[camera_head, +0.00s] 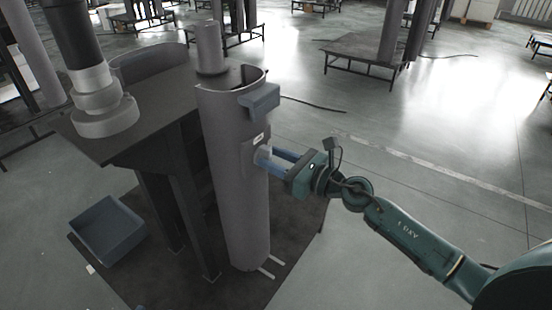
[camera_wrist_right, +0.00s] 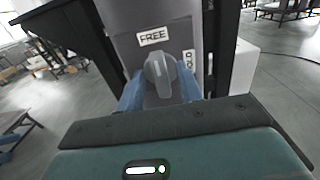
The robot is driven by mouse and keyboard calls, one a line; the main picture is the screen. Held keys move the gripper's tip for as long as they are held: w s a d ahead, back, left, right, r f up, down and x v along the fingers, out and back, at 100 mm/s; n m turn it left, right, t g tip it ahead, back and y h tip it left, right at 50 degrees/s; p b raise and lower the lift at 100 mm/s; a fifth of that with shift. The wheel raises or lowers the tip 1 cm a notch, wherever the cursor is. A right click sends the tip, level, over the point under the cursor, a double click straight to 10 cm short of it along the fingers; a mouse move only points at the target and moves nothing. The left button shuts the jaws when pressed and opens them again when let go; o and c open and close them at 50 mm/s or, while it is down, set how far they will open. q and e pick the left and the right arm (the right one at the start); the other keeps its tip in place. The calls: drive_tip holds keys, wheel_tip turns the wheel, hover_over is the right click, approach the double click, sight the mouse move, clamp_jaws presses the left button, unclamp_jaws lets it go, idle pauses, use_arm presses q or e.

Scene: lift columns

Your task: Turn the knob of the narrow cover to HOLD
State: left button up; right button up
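The narrow cover (camera_head: 254,150) is a grey upright plate on the front of a tall grey column (camera_head: 230,200). In the right wrist view its grey knob (camera_wrist_right: 160,72) is seen head-on, with a pale mark toward the FREE label (camera_wrist_right: 153,36) above. A second label (camera_wrist_right: 189,60), turned sideways, stands right of the knob and is partly hidden. My right gripper (camera_head: 268,156) is at the cover; its blue fingers lie on either side of the knob, apart, and it also shows in the wrist view (camera_wrist_right: 162,88). Contact is unclear. My left gripper is out of view.
A blue-grey block (camera_head: 262,99) juts from the column above my right gripper. A dark table (camera_head: 150,120) stands behind, carrying another column piece (camera_head: 103,105). A blue bin (camera_head: 108,228) lies on the floor mat at left. The floor to the right is mostly clear.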

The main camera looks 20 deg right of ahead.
clamp_jaws()
